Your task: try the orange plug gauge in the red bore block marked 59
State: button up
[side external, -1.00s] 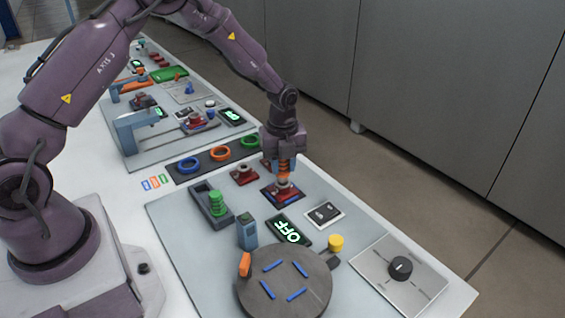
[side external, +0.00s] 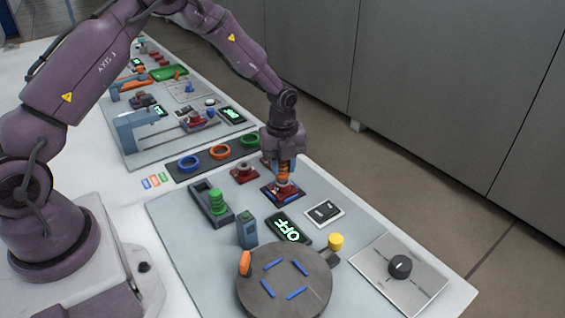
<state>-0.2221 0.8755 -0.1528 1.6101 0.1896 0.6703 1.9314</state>
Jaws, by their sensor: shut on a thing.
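My gripper (side external: 285,168) points straight down over the near red bore block and is shut on the orange plug gauge (side external: 284,174). The gauge is upright, with its lower end at the top of the red bore block (side external: 271,193). I cannot tell how deep it sits in the bore, because the fingers and gauge cover the opening. A second red block (side external: 244,174) stands just to the left. The number markings on the blocks are too small to read.
A green ribbed gauge (side external: 216,202) stands in a dark tray (side external: 199,197) at left. A panel reading OFF (side external: 291,229), a black switch (side external: 324,211), a yellow knob (side external: 336,241) and a round turntable (side external: 284,280) lie in front. Coloured rings (side external: 220,152) lie behind.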

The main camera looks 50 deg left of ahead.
jog(key=shift+f, duration=0.4)
dwell(1.5)
jog(key=shift+r, duration=3.1)
